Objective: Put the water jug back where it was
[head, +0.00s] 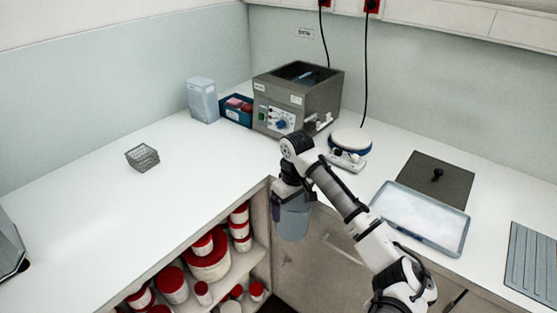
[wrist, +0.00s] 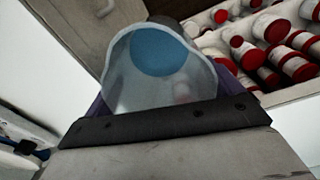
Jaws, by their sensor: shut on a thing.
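The water jug (head: 292,222), a translucent blue-grey vessel, hangs below my gripper (head: 291,192) at the inner corner of the counter, in front of the cabinet fronts. My gripper is shut on it. In the wrist view the jug (wrist: 120,85) fills the space beyond the dark gripper edge (wrist: 160,122), with its wide opening facing the camera and a round blue area inside. The fingertips are mostly hidden by the jug and gripper body.
A grey water bath (head: 298,98), a pale translucent container (head: 202,101) and a blue box (head: 237,117) stand in the back corner. A wire basket (head: 142,158) sits on the left counter, otherwise largely clear. A white tray (head: 420,218) and balance (head: 350,145) are at right.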

